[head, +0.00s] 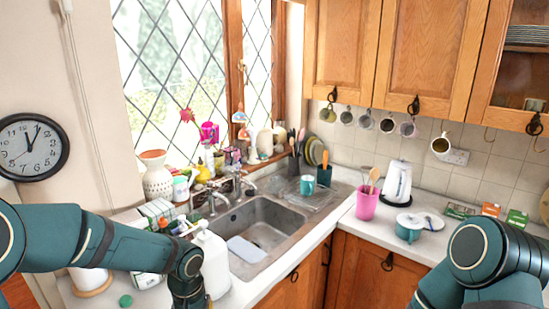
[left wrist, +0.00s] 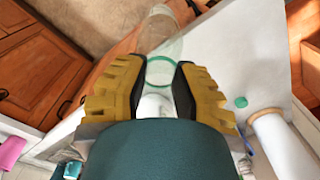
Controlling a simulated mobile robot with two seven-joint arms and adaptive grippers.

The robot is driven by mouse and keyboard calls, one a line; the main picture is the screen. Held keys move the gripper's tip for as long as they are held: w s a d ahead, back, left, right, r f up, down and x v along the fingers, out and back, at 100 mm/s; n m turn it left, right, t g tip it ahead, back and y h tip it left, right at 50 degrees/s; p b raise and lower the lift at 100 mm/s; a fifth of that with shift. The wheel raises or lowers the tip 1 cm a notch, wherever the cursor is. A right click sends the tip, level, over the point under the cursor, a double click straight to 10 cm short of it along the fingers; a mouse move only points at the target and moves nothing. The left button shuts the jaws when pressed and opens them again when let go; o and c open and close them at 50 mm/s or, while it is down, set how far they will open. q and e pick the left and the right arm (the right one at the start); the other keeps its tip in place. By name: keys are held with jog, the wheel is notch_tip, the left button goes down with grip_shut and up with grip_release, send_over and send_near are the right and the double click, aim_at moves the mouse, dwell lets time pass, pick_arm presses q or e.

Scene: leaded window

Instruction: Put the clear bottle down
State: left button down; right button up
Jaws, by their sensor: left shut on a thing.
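The clear bottle (left wrist: 163,47) shows in the left wrist view as a see-through body with a green ring. It lies between the two yellow-and-black fingers of my left gripper (left wrist: 157,92), which is shut on it. The part nearest the palm is hidden by my gripper. In the head view my left gripper (head: 188,300) is cut off by the bottom edge, beside a white jug (head: 212,262), and the clear bottle cannot be made out there. My right arm is at the right of the head view; its gripper is out of view.
The white worktop (left wrist: 248,50) has a bare stretch right of the bottle in the wrist view. A green cap (left wrist: 240,102) and a white roll (left wrist: 283,147) stand there. The sink (head: 262,225) lies beyond the jug. A pink utensil pot (head: 367,203) stands on the right worktop.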

pick_arm(q)
jog(key=shift+m, duration=0.3)
jog(key=f+b, duration=1.1)
jog(key=f, duration=0.1)
jog(key=shift+s+d+f+b, duration=0.1)
jog(key=shift+d+f+b, duration=0.15)
jog(key=shift+b, duration=0.1)
jog(key=s+f, duration=0.4)
jog(key=f, duration=0.1)
jog(key=shift+s+f, duration=0.15)
jog(key=shift+s, duration=0.05)
jog(key=shift+a, duration=0.1)
